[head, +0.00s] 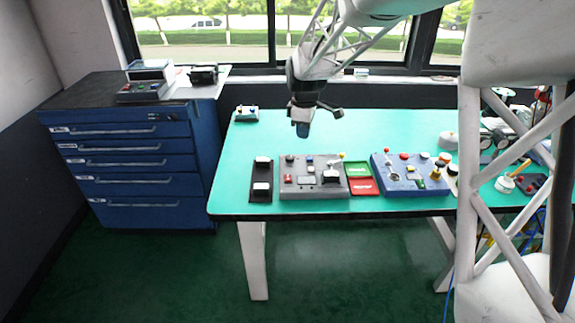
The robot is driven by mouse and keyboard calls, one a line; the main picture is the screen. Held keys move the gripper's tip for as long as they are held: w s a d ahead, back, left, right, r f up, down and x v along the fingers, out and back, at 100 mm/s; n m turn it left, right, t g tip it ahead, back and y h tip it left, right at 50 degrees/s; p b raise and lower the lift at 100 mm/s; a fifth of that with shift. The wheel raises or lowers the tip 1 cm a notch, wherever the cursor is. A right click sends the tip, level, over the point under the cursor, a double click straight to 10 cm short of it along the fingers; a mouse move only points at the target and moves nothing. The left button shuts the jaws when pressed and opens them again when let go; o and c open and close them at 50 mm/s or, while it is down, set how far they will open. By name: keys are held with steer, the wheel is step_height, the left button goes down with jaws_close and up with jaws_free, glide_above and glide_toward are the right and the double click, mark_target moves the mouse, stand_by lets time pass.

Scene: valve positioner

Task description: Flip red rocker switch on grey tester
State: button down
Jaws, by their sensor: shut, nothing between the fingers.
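The grey tester (315,188) sits on the green table top near its front edge, left of the middle. Its top carries several small controls, a pale display and a dark block. My gripper (302,131) hangs pointing down above the table, in the air behind and above the tester. It is shut and empty, and apart from the tester.
A black panel with white parts (262,188) lies left of the tester. Red and green trays (363,186) and a blue control box (405,185) stand to its right. A small device (247,114) is at the back left. The table behind the tester is mostly clear.

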mark_target(288, 178)
steer(key=w+a+f+n, duration=0.3)
steer(key=w+a+f, duration=0.1)
steer(key=w+f, duration=0.3)
steer(key=shift+w+a, duration=0.2)
steer(key=shift+w, duration=0.25)
steer(key=shift+f, duration=0.15)
step_height(288, 178, down, 14)
steer(key=shift+r, duration=0.1)
stand_by(0.6)
steer(key=shift+f, duration=0.25)
stand_by(0.3)
steer(key=shift+s, duration=0.3)
steer(key=shift+s+r, duration=0.25)
steer(key=shift+s, duration=0.25)
steer(key=shift+r, duration=0.15)
